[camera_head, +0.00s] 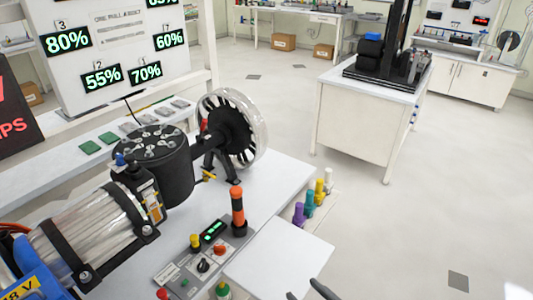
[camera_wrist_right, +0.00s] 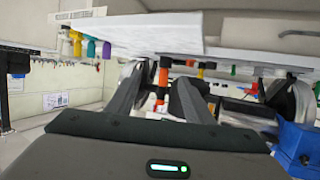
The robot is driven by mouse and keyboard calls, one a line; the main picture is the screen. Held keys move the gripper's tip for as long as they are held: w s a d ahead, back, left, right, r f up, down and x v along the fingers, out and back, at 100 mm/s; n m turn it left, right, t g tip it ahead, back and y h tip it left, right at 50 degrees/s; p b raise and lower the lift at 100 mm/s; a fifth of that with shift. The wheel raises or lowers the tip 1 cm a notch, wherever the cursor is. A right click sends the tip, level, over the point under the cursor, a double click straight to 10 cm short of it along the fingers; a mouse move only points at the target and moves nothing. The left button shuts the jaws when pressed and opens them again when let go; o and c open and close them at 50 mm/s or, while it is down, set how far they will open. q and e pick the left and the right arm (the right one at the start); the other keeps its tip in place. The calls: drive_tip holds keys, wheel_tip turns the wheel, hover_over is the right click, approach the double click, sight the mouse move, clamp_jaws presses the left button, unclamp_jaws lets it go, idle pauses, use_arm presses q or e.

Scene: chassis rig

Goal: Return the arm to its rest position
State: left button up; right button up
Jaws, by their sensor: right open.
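My right gripper (camera_head: 307,292) shows only as two dark fingertips at the bottom edge of the head view, apart from each other, in front of the white plate (camera_head: 280,262) at the table's front. In the right wrist view the two fingers of my right gripper (camera_wrist_right: 158,88) point away and stand apart, with nothing held between them. The orange and black post (camera_head: 238,210) stands beyond the fingers; it also shows between them in the wrist view. My left gripper is not in view.
A bench (camera_head: 290,175) carries a black cylinder (camera_head: 165,165), a clear-rimmed wheel (camera_head: 240,125), a ribbed silver drum (camera_head: 85,240) and a control panel (camera_head: 205,255). Several coloured bottles (camera_head: 310,205) stand at its right edge. A white cabinet (camera_head: 350,130) stands farther back. The floor at right is clear.

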drive_tip(key=s+d+f+m+g+h, duration=0.2)
drive_tip(key=s+d+f+g+h, duration=0.3)
drive_tip(key=s, duration=0.5)
drive_tip(key=s+d+f+m+g+h, duration=0.2)
drive_tip(key=s+d+f+g, duration=0.25)
drive_tip(key=s+d, duration=0.45)
drive_tip(key=s+a+f+x, duration=0.1)
drive_tip(key=s+x, duration=0.2)
drive_tip(key=x, duration=1.1)
drive_tip(key=s+a+x, duration=0.1)
drive_tip(key=s+x, duration=0.2)
drive_tip(key=x, duration=1.1)
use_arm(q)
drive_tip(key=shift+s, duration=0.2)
use_arm(e)
drive_tip(key=s+d+f, duration=0.2)
drive_tip(key=s+f, duration=1.2)
drive_tip(key=f, duration=0.2)
drive_tip(key=shift+s+f, duration=0.2)
drive_tip(key=shift+d, duration=0.1)
